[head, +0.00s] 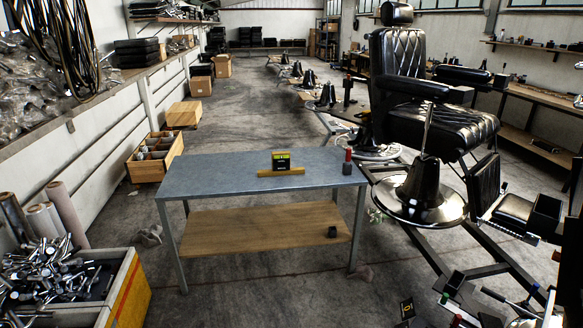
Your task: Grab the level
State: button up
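A yellow bar that looks like the level (281,172) lies on the blue-grey top of a metal table (220,174), near its middle. A small black box with a yellow-green label (281,160) stands right behind the bar; I cannot tell whether they touch. A small dark item with a red top (347,162) stands at the table's right end. My gripper is not in view.
The table's wooden lower shelf (250,228) holds a small dark block (332,232). A black barber chair (420,110) stands close on the right. A bin of metal parts (65,280) is at lower left, a wooden crate (155,158) behind. Floor in front is clear.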

aim_at(281, 160)
jog(key=z, duration=0.45)
jog(key=i, duration=1.35)
jog(key=z, duration=0.5)
jog(key=k, duration=0.2)
jog(key=u, duration=2.9)
